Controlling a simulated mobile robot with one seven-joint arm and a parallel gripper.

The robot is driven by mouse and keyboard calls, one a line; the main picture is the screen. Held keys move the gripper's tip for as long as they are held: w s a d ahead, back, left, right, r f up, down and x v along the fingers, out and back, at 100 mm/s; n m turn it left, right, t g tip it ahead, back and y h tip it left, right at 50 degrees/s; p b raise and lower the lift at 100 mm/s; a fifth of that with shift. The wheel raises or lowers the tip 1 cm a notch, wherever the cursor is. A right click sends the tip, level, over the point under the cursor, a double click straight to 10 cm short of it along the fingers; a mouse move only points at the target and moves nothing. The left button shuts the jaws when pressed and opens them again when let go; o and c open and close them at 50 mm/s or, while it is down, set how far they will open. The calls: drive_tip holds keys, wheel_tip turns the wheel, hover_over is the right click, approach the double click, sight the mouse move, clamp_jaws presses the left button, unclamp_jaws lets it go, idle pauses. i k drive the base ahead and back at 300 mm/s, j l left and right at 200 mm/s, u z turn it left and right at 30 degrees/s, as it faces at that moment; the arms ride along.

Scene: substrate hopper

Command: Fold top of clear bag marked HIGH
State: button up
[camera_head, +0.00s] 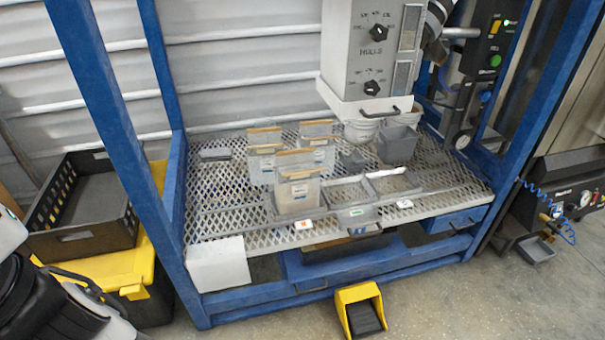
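Several clear bags with tan top strips stand on the metal mesh deck (225,218) inside the blue frame. The front bag (297,194) is the largest in view. It stands upright at a grey tray and holds a pale fill, with a small label on its face. Another bag (262,166) stands behind it to the left, and one more (317,140) stands at the back right. The labels are too small to read, so I cannot tell which is marked HIGH. The tan strips look upright. My gripper is not in view.
A grey hopper (364,60) with knobs hangs above the deck's back right. Beneath it are a white cup (360,130) and a grey bin (397,145). Empty grey trays (352,192) lie right of the front bag. A yellow pedal (360,309) is on the floor. A black crate (80,205) stands left.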

sight(297, 195)
drive_tip(key=i+l, duration=0.8)
drive_tip(key=l, duration=0.15)
